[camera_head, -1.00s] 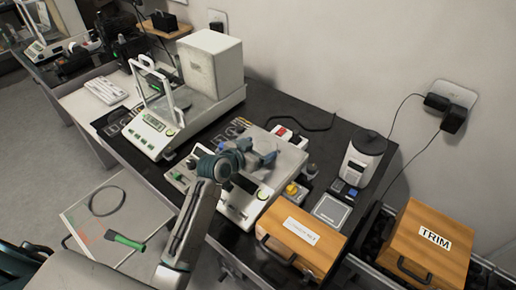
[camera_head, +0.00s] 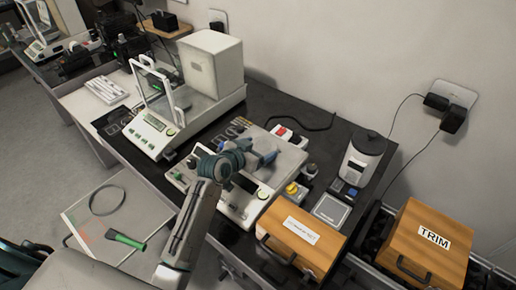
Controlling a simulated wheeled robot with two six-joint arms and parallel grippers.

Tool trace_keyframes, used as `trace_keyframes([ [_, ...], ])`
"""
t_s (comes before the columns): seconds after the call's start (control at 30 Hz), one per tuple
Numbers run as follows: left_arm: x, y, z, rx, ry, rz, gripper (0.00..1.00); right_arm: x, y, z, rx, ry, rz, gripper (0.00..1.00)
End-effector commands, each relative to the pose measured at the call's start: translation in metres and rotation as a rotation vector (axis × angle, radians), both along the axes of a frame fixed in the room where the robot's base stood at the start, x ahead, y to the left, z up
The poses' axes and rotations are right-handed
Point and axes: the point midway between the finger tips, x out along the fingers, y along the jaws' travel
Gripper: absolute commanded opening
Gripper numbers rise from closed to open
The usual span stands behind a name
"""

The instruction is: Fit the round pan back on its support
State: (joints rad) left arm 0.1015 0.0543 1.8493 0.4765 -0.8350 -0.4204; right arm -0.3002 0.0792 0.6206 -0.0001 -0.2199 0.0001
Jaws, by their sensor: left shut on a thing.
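My left gripper (camera_head: 266,158) is over the white balance (camera_head: 292,155) in the middle of the dark bench. It is shut, low over the balance's grey top. The round pan is not clearly visible; what the jaws hold is hidden by the fingers and my own wrist. The pan's support is also hidden under the gripper, so I cannot tell whether pan and support touch. My right gripper is not in view.
A draft-shield balance (camera_head: 155,135) stands at the left. A wooden box (camera_head: 290,240), a small scale (camera_head: 332,210) and a white jar-like device (camera_head: 361,160) stand at the right. The TRIM box (camera_head: 425,245) is farther right. A green-handled brush (camera_head: 126,240) lies at the lower left.

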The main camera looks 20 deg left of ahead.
Motion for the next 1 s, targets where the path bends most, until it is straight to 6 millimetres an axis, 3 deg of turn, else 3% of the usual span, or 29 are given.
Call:
trace_keyframes([
  [1.0,0.000,0.000,-0.010,-0.001,0.000,0.000,0.56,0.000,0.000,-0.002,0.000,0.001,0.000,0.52],
])
